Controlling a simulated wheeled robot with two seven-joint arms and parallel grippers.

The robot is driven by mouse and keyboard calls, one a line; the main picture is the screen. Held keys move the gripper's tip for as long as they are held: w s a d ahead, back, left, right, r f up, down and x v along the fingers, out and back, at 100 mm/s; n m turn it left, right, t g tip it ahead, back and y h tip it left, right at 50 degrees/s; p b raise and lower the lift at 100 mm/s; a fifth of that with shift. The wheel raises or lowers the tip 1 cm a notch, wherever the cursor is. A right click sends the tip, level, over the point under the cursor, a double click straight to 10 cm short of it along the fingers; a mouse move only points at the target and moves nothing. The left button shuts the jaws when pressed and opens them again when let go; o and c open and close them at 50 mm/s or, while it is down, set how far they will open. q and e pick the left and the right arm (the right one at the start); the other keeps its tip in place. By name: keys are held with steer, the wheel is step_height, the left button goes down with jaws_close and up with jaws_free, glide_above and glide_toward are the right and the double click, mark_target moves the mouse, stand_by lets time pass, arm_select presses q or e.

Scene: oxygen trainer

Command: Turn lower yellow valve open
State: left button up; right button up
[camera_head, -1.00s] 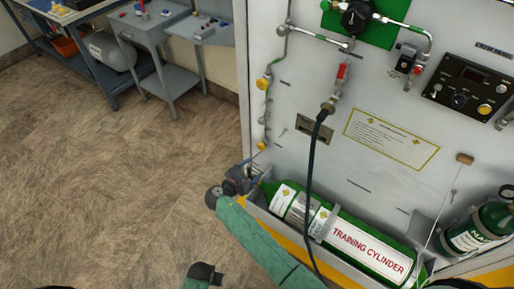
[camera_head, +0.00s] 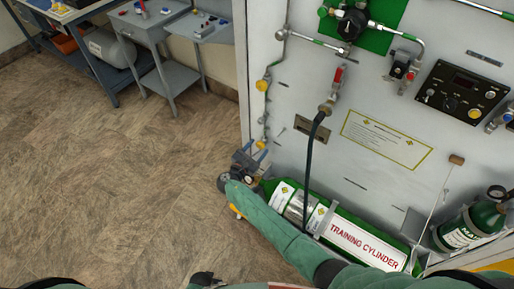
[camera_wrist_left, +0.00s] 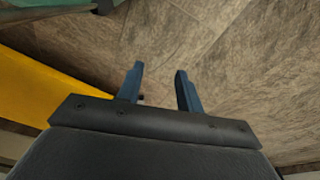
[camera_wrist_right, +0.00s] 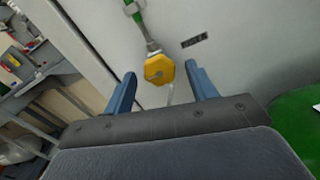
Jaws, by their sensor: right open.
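The lower yellow valve (camera_head: 260,145) is a small knob on the pipe at the panel's left edge. In the right wrist view its yellow face (camera_wrist_right: 158,72) shows between and beyond my right fingertips. My right gripper (camera_head: 253,150) is open at this valve, and its blue fingers (camera_wrist_right: 162,84) lie one on either side of it in the picture. I cannot tell whether they touch it. My left gripper (camera_wrist_left: 158,75) is open and empty over the brown floor in the left wrist view.
The upper yellow valve (camera_head: 262,85) is on the same pipe above. The green training cylinder (camera_head: 355,238) lies along the panel base beside my right arm. A black hose (camera_head: 307,170) hangs in front of the panel. The floor (camera_head: 110,180) at left is clear.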

arm_select(q)
steer(key=shift+f, duration=0.1)
arm_select(e)
steer(key=shift+w+d, duration=0.1)
steer(key=c, duration=0.9)
arm_select(q)
steer(key=shift+w, duration=0.1)
arm_select(e)
steer(key=shift+c, duration=0.5)
steer(key=shift+r, duration=0.1)
steer(key=n+p, duration=0.3)
steer(key=n, duration=0.1)
steer(key=shift+r+p, duration=0.1)
steer(key=shift+p, duration=0.3)
steer(key=shift+n+p, duration=0.65)
steer(key=shift+n, duration=0.25)
arm_select(q)
steer(key=s+a+f, duration=0.4)
steer(key=s+f, duration=0.3)
steer(key=s, duration=0.1)
steer(key=shift+s+f+p, duration=0.25)
steer(key=shift+p, duration=0.05)
arm_select(e)
steer(key=shift+f+n, duration=0.2)
steer(key=shift+n, duration=0.4)
